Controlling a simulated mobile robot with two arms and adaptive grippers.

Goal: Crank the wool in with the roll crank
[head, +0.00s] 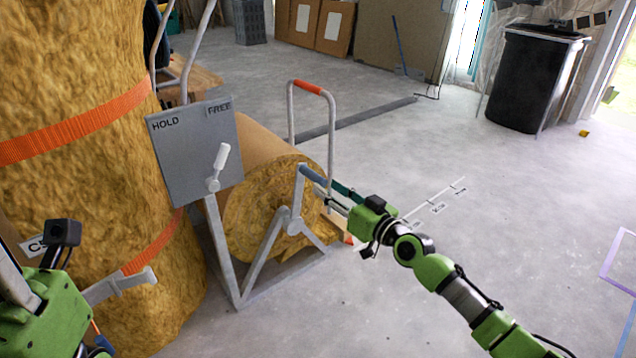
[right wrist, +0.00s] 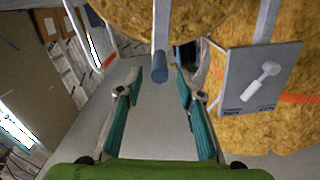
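The wool roll (head: 262,205), brown-wrapped with a yellow end, lies in a grey frame on the floor. The roll crank (head: 296,224) is on its near end, with a blue-grey handle (head: 313,174) at the top of its arm. My right gripper (head: 330,190) is open at the handle. In the right wrist view the handle (right wrist: 159,66) shows between the spread teal fingertips, with gaps on both sides. A grey HOLD/FREE panel (head: 180,165) has a white lever (head: 221,158) tilted toward FREE. My left gripper (head: 135,285) shows only partly at lower left; its opening is unclear.
A tall yellow wool stack (head: 110,200) with orange straps stands close at left. A hoop with an orange grip (head: 307,87) rises behind the roll. A marked scale (head: 438,208) lies on the floor. A black bin (head: 522,80) stands far right. The floor between is mostly clear.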

